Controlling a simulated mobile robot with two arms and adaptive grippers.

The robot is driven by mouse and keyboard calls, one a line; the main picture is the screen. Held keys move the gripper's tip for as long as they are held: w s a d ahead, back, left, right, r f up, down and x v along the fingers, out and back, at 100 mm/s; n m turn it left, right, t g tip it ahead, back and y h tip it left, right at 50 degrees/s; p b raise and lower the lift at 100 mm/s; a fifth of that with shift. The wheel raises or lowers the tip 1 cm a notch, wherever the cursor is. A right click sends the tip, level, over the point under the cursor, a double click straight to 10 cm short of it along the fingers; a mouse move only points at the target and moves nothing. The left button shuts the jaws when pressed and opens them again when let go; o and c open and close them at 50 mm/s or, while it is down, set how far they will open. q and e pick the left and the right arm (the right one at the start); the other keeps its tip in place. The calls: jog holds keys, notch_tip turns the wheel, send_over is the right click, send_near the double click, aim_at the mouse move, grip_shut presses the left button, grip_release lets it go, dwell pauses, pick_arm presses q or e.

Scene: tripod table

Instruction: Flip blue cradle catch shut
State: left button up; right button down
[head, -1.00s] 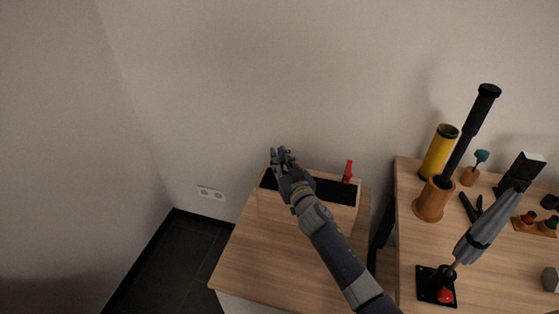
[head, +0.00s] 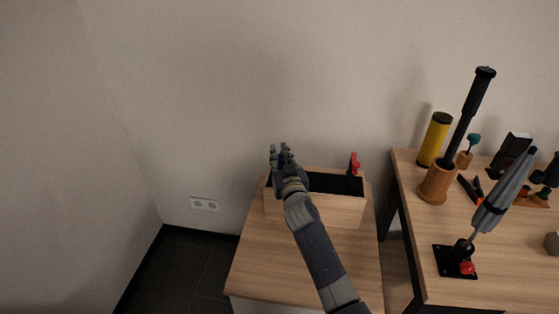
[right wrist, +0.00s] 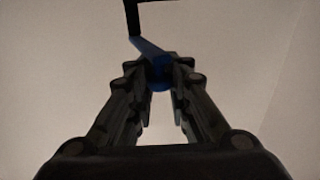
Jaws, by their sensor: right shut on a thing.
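A light wooden box, the cradle (head: 335,207), with a dark open top stands at the back of a low wooden cabinet. A red catch (head: 354,162) stands up at its right end. My right gripper (head: 281,152) is above the box's left end. In the right wrist view, the right gripper (right wrist: 160,72) is shut on the blue catch (right wrist: 148,48), with its fingertips on either side of the blue piece. A thin black bent part joins the catch's upper end. In the head view, the gripper mostly hides the blue catch. My left gripper is not in view.
The cabinet top (head: 275,270) in front of the box is clear. To the right, a wooden table holds a yellow cylinder (head: 434,139), a wooden cup (head: 437,183) with a black rod, and a grey folded umbrella-like item (head: 505,193) on a black base.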

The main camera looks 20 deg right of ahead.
jog(key=shift+a+f, duration=0.2)
jog(key=shift+f, duration=0.15)
jog(key=c, duration=1.5)
grip_release()
jog(key=shift+s, duration=0.15)
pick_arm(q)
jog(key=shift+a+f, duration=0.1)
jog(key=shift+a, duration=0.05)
pick_arm(e)
jog(key=shift+r, duration=0.15)
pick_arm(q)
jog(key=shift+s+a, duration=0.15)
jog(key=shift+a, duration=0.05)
pick_arm(e)
jog(key=shift+s, duration=0.6)
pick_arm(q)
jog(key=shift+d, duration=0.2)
pick_arm(e)
jog(key=s, duration=0.3)
jog(key=s+a, duration=0.1)
jog(key=s, duration=0.6)
jog(key=shift+s+a+r, duration=0.15)
jog(key=shift+s+a, duration=0.15)
jog(key=shift+s, duration=0.1)
